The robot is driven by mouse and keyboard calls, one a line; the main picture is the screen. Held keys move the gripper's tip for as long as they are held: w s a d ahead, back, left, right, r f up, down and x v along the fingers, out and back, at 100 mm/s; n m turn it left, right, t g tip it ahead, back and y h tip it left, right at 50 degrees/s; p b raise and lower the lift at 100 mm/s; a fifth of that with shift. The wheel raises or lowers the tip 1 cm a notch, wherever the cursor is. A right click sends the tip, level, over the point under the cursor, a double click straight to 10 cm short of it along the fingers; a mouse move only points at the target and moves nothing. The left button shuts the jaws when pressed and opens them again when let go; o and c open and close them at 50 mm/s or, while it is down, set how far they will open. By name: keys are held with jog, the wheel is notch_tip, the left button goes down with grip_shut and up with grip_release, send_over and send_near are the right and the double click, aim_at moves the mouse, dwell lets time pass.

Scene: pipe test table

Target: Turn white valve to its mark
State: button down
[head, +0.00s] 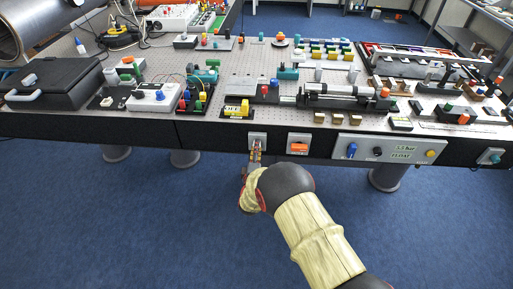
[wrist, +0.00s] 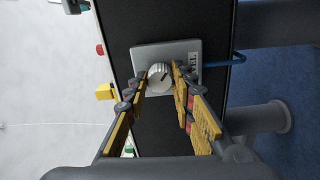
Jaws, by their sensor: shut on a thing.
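The white valve shows in the wrist view as a round, ribbed whitish knob (wrist: 159,75) with a dark pointer line. It sits on a light grey plate (wrist: 142,57) with sideways lettering at its right. In the head view this plate (head: 257,136) is on the table's front panel. My gripper (wrist: 159,80) has its yellow-padded fingers on either side of the knob and is shut on it. In the head view my gripper (head: 254,152) reaches the lower part of the plate and hides the knob. I cannot make out the mark.
Right of the plate is another plate with an orange switch (head: 299,147), then a wider panel (head: 388,150) with several knobs. A yellow block (head: 245,108) stands on the tabletop above. The table (head: 226,68) is crowded. The blue floor (head: 130,220) in front is clear.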

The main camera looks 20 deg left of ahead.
jog(key=shift+a+n+p, duration=0.1)
jog(key=shift+n+p, duration=0.75)
jog(key=shift+n, duration=2.95)
jog(key=shift+f, duration=0.1)
jog(key=c, duration=1.5)
grip_release()
jog(key=shift+s, duration=0.1)
jog(key=v, duration=1.2)
